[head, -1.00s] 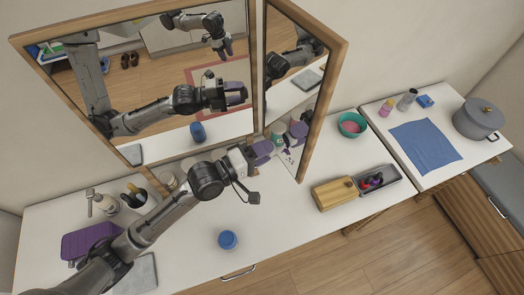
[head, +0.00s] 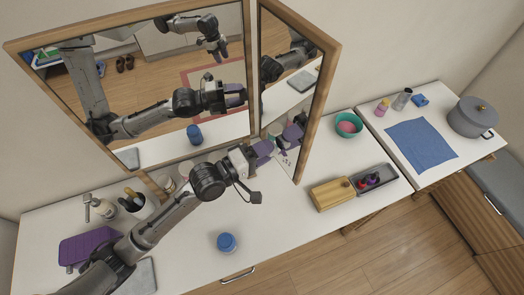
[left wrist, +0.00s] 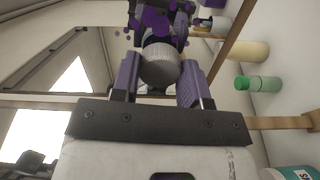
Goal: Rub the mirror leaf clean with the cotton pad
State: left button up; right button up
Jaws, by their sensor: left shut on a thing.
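The mirror leaf (head: 277,92) is the narrow wood-framed panel to the right of the large mirror, standing at an angle to it. Dark spots show low on its glass, and purple spots (left wrist: 150,19) show beyond the pad in the left wrist view. My left gripper (head: 264,149), with purple fingers, is at the lower part of the leaf's glass. It is shut on the pale round cotton pad (left wrist: 160,66), which the gripper hides in the head view. I cannot tell whether the pad touches the glass. My right gripper shows only as a reflection in the large mirror.
A teal bowl (head: 348,125), a wooden box (head: 332,194) and a grey tray (head: 374,180) are right of the leaf. A green-capped bottle (left wrist: 259,83) is close right in the wrist view.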

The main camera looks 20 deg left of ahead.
pick_arm(q)
jog(key=shift+w+d, duration=0.35)
jog(key=shift+w, duration=0.1)
dwell(0.3)
